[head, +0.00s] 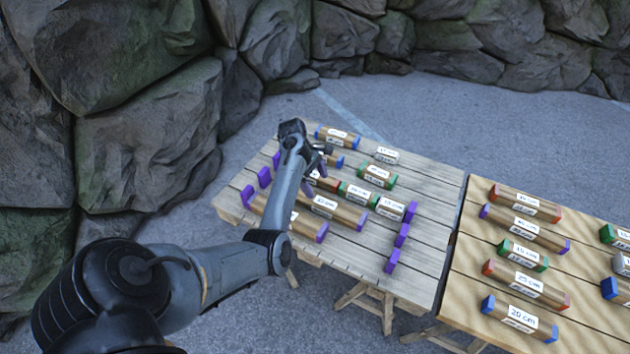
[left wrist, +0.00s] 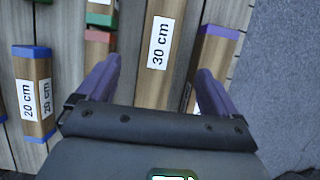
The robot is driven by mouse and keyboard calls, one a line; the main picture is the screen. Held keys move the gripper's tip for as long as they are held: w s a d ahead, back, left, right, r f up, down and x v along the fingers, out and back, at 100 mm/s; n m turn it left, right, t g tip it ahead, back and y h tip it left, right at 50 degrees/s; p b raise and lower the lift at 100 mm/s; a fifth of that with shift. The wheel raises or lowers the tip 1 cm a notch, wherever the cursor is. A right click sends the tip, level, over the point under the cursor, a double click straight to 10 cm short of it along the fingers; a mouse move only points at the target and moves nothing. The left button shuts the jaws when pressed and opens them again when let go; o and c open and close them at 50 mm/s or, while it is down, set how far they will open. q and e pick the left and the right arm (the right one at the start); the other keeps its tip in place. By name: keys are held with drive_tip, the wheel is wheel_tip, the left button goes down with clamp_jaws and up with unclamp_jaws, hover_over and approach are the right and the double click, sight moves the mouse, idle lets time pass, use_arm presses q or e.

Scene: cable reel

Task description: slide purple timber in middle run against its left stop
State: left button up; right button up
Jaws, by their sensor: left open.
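The purple timber in the middle run (head: 347,214), labelled 30 cm, lies on the left table; my arm hides its left end in the head view. In the left wrist view the timber (left wrist: 160,65) runs between the fingers of my left gripper (left wrist: 155,85). That gripper (head: 306,185) is open over it; contact cannot be told. The middle run's left stop (head: 264,177) is a purple block at the table's left side. Its right stop (head: 402,235) stands clear of the timber's right end. My right gripper is not in view.
The front run holds another purple-ended timber (head: 322,232). The back run holds a red-ended timber (head: 331,184) and green-ended ones (head: 344,188) close beside the middle run. A second table (head: 462,285) with more timbers stands at the right. Rock walls lie behind.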

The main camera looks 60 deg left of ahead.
sight(325, 203)
use_arm(q)
drive_tip(key=b+x, duration=0.4)
drive_tip(key=x, duration=0.6)
drive_tip(key=shift+d+f, duration=0.15)
drive_tip(key=shift+f, duration=0.15)
drive_tip(key=c, duration=1.3)
